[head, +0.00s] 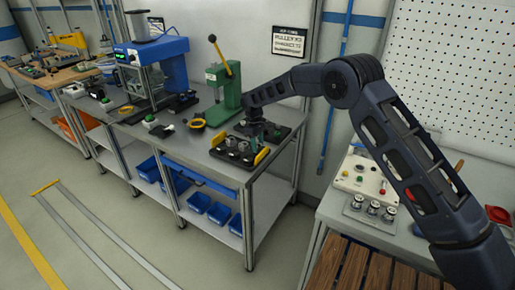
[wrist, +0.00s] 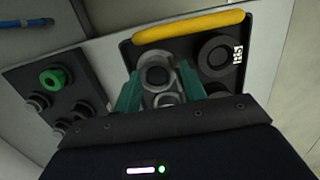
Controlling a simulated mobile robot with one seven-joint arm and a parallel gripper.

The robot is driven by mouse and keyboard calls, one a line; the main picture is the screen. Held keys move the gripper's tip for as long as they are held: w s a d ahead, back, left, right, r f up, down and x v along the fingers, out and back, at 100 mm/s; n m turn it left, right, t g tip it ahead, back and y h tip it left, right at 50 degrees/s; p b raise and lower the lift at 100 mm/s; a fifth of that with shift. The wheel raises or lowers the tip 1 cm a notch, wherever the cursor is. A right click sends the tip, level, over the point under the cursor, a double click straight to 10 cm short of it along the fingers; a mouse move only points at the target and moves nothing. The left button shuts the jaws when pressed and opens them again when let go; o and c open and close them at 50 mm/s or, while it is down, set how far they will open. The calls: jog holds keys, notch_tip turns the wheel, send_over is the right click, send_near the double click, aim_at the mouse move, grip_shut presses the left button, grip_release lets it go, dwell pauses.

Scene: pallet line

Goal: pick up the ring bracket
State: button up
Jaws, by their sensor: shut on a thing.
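My gripper (wrist: 158,84) has its two teal fingers closed on the sides of a grey metal piece with a round hole, which I take to be the ring bracket (wrist: 160,100). The bracket is over or in a black tray (wrist: 205,95) with a yellow handle; I cannot tell whether it touches the tray. In the head view my gripper (head: 255,130) is low over the workbench, at the back of the tray area, and the bracket cannot be made out there.
A dark ring part (wrist: 215,55) lies in the tray to the right. A second dark holder (wrist: 55,95) with a green ring (wrist: 55,77) is at left. A green lever press (head: 224,90) and a blue machine (head: 158,60) stand on the metal bench (head: 190,150).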

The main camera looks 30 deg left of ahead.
notch_tip(320, 180, up, 18)
dwell(0.3)
jog(key=w+d+m, duration=0.7)
jog(key=w+d, duration=2.5)
jog(key=d, duration=0.2)
jog(key=w+d+r+m+g, duration=0.15)
jog(key=w+d, duration=0.25)
jog(key=d, duration=1)
jog(key=w+d+m, duration=0.3)
jog(key=w+d, duration=0.2)
jog(key=d, duration=0.9)
jog(key=s+d+m+y, duration=0.1)
jog(key=s+d+m, duration=0.25)
jog(key=d, duration=1.85)
jog(key=s+d+m, duration=0.3)
jog(key=s+d, duration=0.1)
jog(key=d, duration=1.8)
jog(key=f, duration=1.9)
jog(key=shift+w+a+f, duration=0.1)
jog(key=shift+a+f, duration=0.15)
jog(key=shift+f, duration=0.15)
